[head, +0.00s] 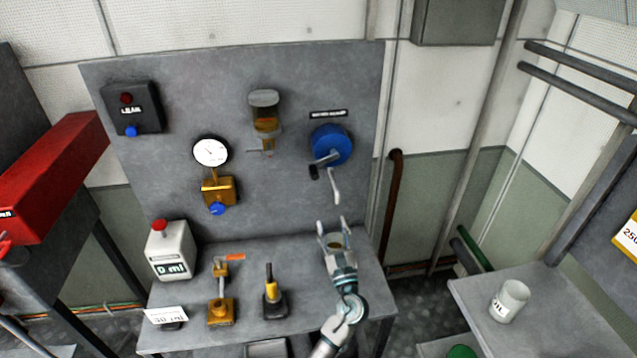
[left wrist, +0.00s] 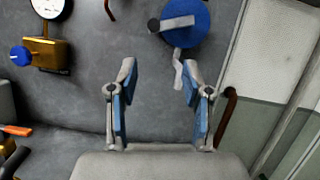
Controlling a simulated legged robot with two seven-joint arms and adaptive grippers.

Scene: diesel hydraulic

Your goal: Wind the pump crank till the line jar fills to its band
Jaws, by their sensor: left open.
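The pump crank, a blue disc (head: 330,143) with a grey arm and a dark knob (head: 314,172), is on the upright grey panel. A pale lever (head: 335,186) hangs below it. The disc also shows at the top of the left wrist view (left wrist: 187,22). The line jar (head: 265,112), clear with a grey cap, is left of the crank with amber fluid low in it. I cannot make out its band clearly. My left gripper (head: 333,228) is open and empty, below the crank and apart from it; its fingers also show in the left wrist view (left wrist: 157,85). My right gripper is out of view.
A dial gauge (head: 211,151) and a brass block with a blue knob (head: 218,208) are left on the panel. The bench below holds a "0 ml" box (head: 171,252), a brass fitting (head: 221,312) and a dark-based tool (head: 274,304). A brown pipe (head: 391,205) runs right of the panel.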

